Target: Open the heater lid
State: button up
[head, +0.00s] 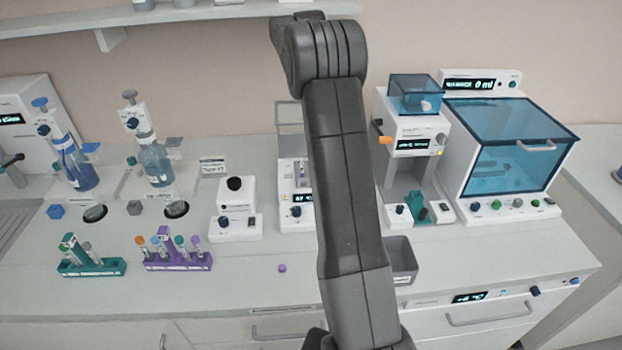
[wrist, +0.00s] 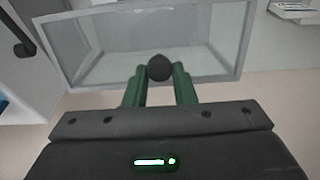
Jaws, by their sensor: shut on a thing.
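The heater (head: 297,212) is a small white unit with a knob and a lit display, left of my arm in the head view. Its clear, grey-framed lid (head: 289,118) appears raised above and behind it, partly hidden by my arm. In the wrist view the lid (wrist: 110,50) spans the upper middle, with a dark round knob (wrist: 159,67) at its near edge. My gripper (wrist: 159,78) has its green fingers shut on this knob. In the head view my arm hides the gripper and the heater's right side.
A white box with a black knob (head: 234,198) stands left of the heater. A dispenser (head: 412,130) and a blue-lidded cabinet (head: 505,150) stand to the right. Purple (head: 178,262) and green (head: 92,267) tube racks sit front left. A shelf (head: 170,16) hangs above.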

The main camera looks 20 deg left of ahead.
jog(key=shift+w, duration=0.15)
jog(key=shift+w+a+f, duration=0.2)
jog(key=shift+w+a, duration=0.25)
jog(key=shift+w, duration=0.4)
jog(key=shift+w+a+f, duration=0.2)
jog(key=shift+w+a, duration=0.25)
jog(key=shift+w, duration=0.35)
jog(key=o, duration=0.7)
jog(key=shift+r, duration=3.05)
jog(key=shift+f, duration=0.15)
